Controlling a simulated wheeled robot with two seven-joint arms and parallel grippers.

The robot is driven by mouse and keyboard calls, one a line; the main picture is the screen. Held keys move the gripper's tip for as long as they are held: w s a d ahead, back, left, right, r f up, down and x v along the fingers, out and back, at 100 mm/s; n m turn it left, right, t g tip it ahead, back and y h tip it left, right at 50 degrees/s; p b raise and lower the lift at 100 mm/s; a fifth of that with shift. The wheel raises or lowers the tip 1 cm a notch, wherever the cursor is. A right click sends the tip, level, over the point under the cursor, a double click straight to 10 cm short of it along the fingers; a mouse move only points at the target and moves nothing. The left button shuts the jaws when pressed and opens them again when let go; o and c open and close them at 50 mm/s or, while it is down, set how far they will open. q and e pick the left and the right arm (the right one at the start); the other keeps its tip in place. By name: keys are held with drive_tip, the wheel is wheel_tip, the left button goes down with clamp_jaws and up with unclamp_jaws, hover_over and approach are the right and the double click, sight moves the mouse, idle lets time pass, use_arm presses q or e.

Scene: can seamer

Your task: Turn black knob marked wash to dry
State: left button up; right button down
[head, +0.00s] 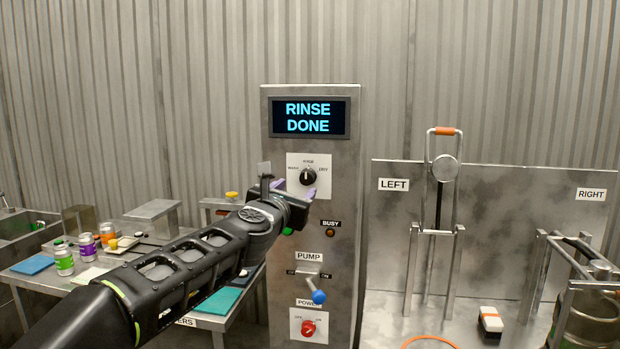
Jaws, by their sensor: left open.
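The black knob (308,176) is on a white label plate on the front of a grey metal cabinet (345,260). Its pointer seems to point up, towards the top marking; a marking on the right seems to read DRY, and the left one is too small to read surely. The cabinet's screen (309,118) reads RINSE DONE. My left gripper (292,187) is open, with purple fingertips, just below and left of the knob. It covers the lower left of the plate. I cannot tell whether it touches the knob. My right gripper is out of view.
Below the knob are a BUSY lamp (330,232), a PUMP lever with a blue ball (319,297) and a red POWER knob (308,327). A table with cans (64,260) and trays stands left. A panel marked LEFT and RIGHT (500,200) stands right, with a lever frame.

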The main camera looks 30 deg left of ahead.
sight(306, 180)
use_arm(q)
drive_tip(key=p+x, duration=0.2)
drive_tip(key=x, duration=0.4)
drive_tip(key=shift+w+r, duration=0.15)
drive_tip(key=shift+w, duration=0.15)
drive_tip(key=shift+w+a, duration=0.25)
drive_tip(key=shift+w, duration=0.3)
clamp_jaws()
idle(0.3)
